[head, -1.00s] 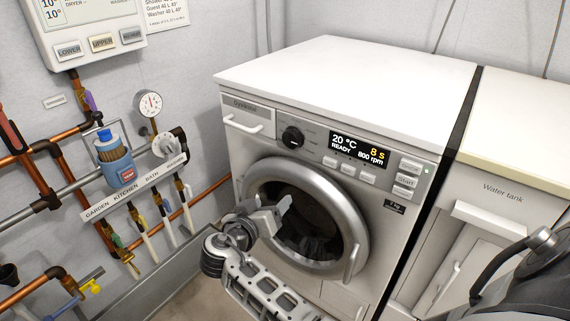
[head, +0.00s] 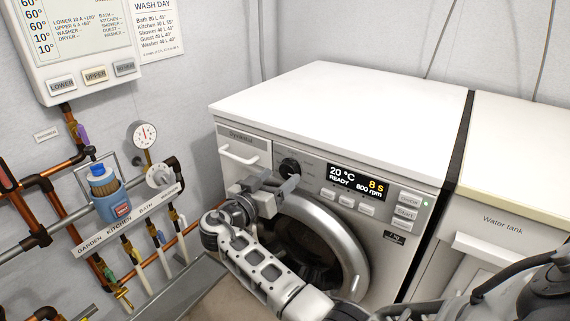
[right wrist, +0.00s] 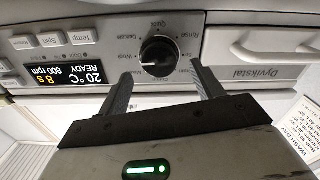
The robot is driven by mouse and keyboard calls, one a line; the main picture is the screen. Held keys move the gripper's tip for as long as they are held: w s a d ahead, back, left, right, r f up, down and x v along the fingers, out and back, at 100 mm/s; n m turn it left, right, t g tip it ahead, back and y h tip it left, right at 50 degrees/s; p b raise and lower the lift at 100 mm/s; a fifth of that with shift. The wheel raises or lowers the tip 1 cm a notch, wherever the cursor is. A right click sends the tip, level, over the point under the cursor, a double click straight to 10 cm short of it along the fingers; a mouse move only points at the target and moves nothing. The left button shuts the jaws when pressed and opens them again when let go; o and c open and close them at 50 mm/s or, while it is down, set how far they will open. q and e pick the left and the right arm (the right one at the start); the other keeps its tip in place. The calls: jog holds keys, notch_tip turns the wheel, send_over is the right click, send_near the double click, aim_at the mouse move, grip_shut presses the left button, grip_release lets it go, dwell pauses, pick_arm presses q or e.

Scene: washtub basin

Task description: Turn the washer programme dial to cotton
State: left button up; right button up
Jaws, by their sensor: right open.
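The washer (head: 330,85) has a round black programme dial (head: 290,167) at the left of its panel. The dial also shows in the right wrist view (right wrist: 158,56), upside down, ringed by small labels, including Delicate, Quick and Rinse. A short white mark on it points toward the wool-side label. My right gripper (head: 278,181) is open just in front of and below the dial. In the right wrist view its fingers (right wrist: 161,68) stand apart, one toward each side of the dial, with no clear contact. The cotton label is not readable. My left gripper is not in view.
The washer display (head: 357,181) reads 20 °C, READY, 8 s, 800 rpm. The round door (head: 352,240) bulges below the panel. A detergent drawer (head: 240,153) is left of the dial. Pipes and a blue holder (head: 112,207) are on the left wall; a water tank (head: 500,218) stands right.

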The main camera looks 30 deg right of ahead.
aim_at(286, 171)
jog(key=shift+x, duration=1.5)
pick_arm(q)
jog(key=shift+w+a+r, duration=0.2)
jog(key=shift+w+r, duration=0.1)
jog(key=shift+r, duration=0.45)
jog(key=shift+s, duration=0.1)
pick_arm(e)
jog(key=c, duration=1)
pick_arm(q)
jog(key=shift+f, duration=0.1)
pick_arm(e)
jog(key=shift+n, duration=0.3)
